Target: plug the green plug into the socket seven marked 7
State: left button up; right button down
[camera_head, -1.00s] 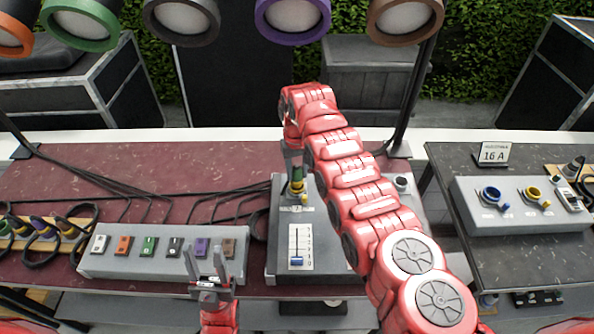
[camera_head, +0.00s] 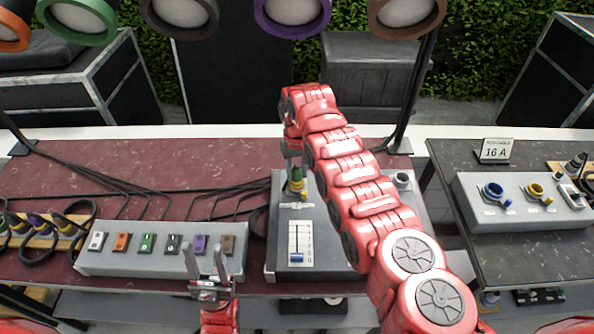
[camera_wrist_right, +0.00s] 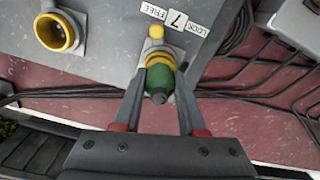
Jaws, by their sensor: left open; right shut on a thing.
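The green plug (camera_wrist_right: 160,80), with a yellow band, is between the fingers of my right gripper (camera_wrist_right: 161,72) in the right wrist view. Its front end meets socket seven (camera_wrist_right: 153,47), beside the label 7 (camera_wrist_right: 178,20) with the words FREE and LOCK. How deep it sits I cannot tell. A yellow lever (camera_wrist_right: 155,31) sticks out beyond the socket. In the head view the green plug (camera_head: 297,175) stands upright on the grey box, under my right gripper (camera_head: 294,158). My left gripper (camera_head: 207,265) is open and empty in front of the switch box.
The grey box (camera_head: 280,235) carries a slider panel (camera_head: 300,243); an empty yellow-ringed socket (camera_wrist_right: 58,32) shows in the wrist view. A switch box (camera_head: 160,262) stands left, cables behind it.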

aim_at(297, 165)
jog(key=shift+f, duration=0.15)
jog(key=shift+c, duration=0.4)
grip_release()
jog(key=shift+r+p, duration=0.45)
jog(key=shift+r, duration=2.1)
